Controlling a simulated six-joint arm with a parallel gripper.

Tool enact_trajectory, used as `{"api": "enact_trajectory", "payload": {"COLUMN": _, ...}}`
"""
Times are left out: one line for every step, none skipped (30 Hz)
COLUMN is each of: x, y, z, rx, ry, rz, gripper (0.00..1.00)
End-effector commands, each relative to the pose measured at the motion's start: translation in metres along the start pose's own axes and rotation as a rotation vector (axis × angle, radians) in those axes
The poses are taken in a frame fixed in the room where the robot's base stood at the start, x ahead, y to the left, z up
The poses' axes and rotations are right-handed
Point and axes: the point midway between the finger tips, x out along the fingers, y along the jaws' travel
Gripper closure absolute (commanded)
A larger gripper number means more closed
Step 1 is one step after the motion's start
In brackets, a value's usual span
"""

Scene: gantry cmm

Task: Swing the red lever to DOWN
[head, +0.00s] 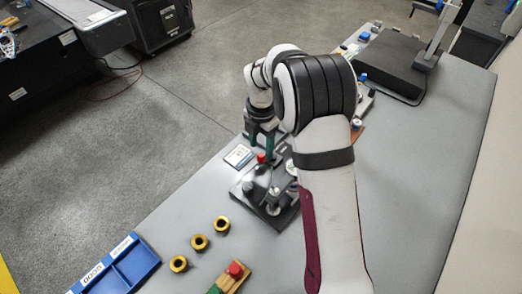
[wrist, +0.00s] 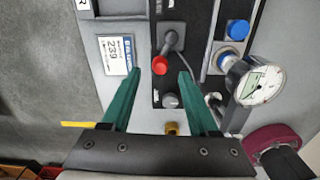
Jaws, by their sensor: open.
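The red lever shows in the wrist view as a red knob (wrist: 160,65) on a short grey arm that runs up and right to a pivot on a dark panel. In the head view the red knob (head: 261,157) sits just below my fingertips. My gripper (wrist: 161,74) is open, with its two teal fingers apart and the knob between their tips in the picture. Whether the fingers touch the knob or are level with it, I cannot tell. In the head view my gripper (head: 261,143) is over the fixture, partly hidden by my arm. No DOWN marking is readable.
A dial gauge (wrist: 259,84) and a blue button (wrist: 238,29) stand right of the lever. A card (wrist: 118,54) lies to its left. Several yellow rings (head: 199,242), a blue tray (head: 122,266) and a wooden block with a red knob (head: 235,270) lie toward the front.

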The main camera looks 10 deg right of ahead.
Motion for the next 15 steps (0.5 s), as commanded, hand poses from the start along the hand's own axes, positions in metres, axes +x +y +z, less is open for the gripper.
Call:
{"api": "enact_trajectory", "payload": {"x": 0.011, "y": -0.001, "z": -0.001, "rx": 0.0, "ry": 0.003, "rz": -0.003, "gripper": 0.4}}
{"api": "enact_trajectory", "payload": {"x": 0.016, "y": -0.001, "z": -0.001, "rx": 0.0, "ry": 0.002, "rz": -0.002, "gripper": 0.4}}
{"api": "enact_trajectory", "payload": {"x": 0.022, "y": -0.001, "z": 0.0, "rx": 0.001, "ry": 0.001, "rz": -0.001, "gripper": 0.4}}
{"api": "enact_trajectory", "payload": {"x": 0.026, "y": 0.0, "z": 0.0, "rx": 0.001, "ry": 0.001, "rz": -0.001, "gripper": 0.4}}
{"api": "enact_trajectory", "payload": {"x": 0.029, "y": 0.0, "z": 0.0, "rx": 0.001, "ry": 0.001, "rz": -0.001, "gripper": 0.4}}
{"api": "enact_trajectory", "payload": {"x": 0.032, "y": 0.0, "z": 0.0, "rx": 0.001, "ry": 0.0, "rz": 0.0, "gripper": 0.4}}
{"api": "enact_trajectory", "payload": {"x": 0.034, "y": 0.0, "z": 0.0, "rx": 0.001, "ry": 0.0, "rz": 0.001, "gripper": 0.4}}
{"api": "enact_trajectory", "payload": {"x": 0.035, "y": 0.0, "z": 0.0, "rx": 0.001, "ry": 0.0, "rz": 0.001, "gripper": 0.4}}
{"api": "enact_trajectory", "payload": {"x": 0.036, "y": 0.0, "z": 0.0, "rx": 0.001, "ry": 0.0, "rz": 0.001, "gripper": 0.4}}
{"api": "enact_trajectory", "payload": {"x": 0.037, "y": 0.0, "z": 0.0, "rx": 0.001, "ry": 0.0, "rz": 0.001, "gripper": 0.4}}
{"api": "enact_trajectory", "payload": {"x": 0.037, "y": 0.0, "z": 0.0, "rx": 0.001, "ry": 0.0, "rz": 0.001, "gripper": 0.4}}
{"api": "enact_trajectory", "payload": {"x": 0.037, "y": 0.0, "z": 0.0, "rx": 0.001, "ry": 0.0, "rz": 0.001, "gripper": 0.4}}
{"api": "enact_trajectory", "payload": {"x": 0.037, "y": 0.0, "z": 0.0, "rx": 0.001, "ry": 0.0, "rz": 0.001, "gripper": 0.4}}
{"api": "enact_trajectory", "payload": {"x": 0.037, "y": 0.0, "z": 0.0, "rx": 0.001, "ry": 0.0, "rz": 0.001, "gripper": 0.4}}
{"api": "enact_trajectory", "payload": {"x": 0.037, "y": 0.0, "z": 0.0, "rx": 0.001, "ry": 0.0, "rz": 0.001, "gripper": 0.4}}
